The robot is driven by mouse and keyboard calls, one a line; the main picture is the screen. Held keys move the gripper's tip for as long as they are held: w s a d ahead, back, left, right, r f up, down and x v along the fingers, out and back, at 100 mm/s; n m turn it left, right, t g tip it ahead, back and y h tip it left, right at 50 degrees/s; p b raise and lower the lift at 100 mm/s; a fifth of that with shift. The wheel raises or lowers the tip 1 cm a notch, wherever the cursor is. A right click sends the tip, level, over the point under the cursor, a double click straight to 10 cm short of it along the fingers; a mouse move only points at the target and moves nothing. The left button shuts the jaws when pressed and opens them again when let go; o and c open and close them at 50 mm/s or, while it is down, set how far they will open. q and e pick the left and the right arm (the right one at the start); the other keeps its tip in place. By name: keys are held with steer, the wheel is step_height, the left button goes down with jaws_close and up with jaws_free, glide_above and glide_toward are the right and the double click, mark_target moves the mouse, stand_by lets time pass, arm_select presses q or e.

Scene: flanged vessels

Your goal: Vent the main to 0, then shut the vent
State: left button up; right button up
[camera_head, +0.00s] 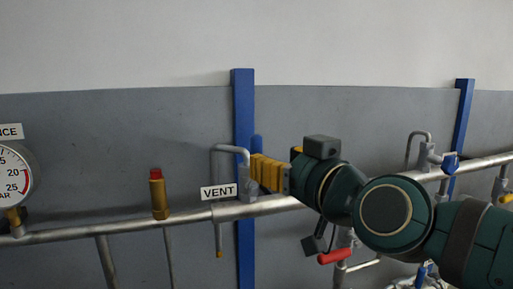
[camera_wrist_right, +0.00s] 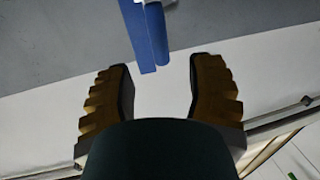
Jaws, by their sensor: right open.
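The VENT label (camera_head: 218,191) hangs on the main pipe (camera_head: 90,229) in the head view. Just right of it is the grey vent valve (camera_head: 243,182) with a bent outlet pipe. Its blue lever (camera_head: 257,143) stands upright beside a blue post, and it appears in the wrist view (camera_wrist_right: 157,34) too. My right gripper (camera_head: 259,170) is at the valve, its yellow fingers partly hiding it. In the wrist view the jaws (camera_wrist_right: 160,88) are open, with the lever's end near the gap between them. Contact cannot be told. The pressure gauge (camera_head: 12,178) is cut off at the left; its needle is not visible.
A brass fitting with a red cap (camera_head: 157,194) stands on the pipe left of the vent. A red handle (camera_head: 335,256) lies below my right arm. Another blue-handled valve (camera_head: 449,163) and a second blue post (camera_head: 462,120) are at the right.

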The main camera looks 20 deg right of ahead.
mark_target(260, 151)
steer(key=x, duration=0.7)
steer(key=shift+w+p, duration=0.35)
steer(key=shift+o, duration=0.2)
jaws_close()
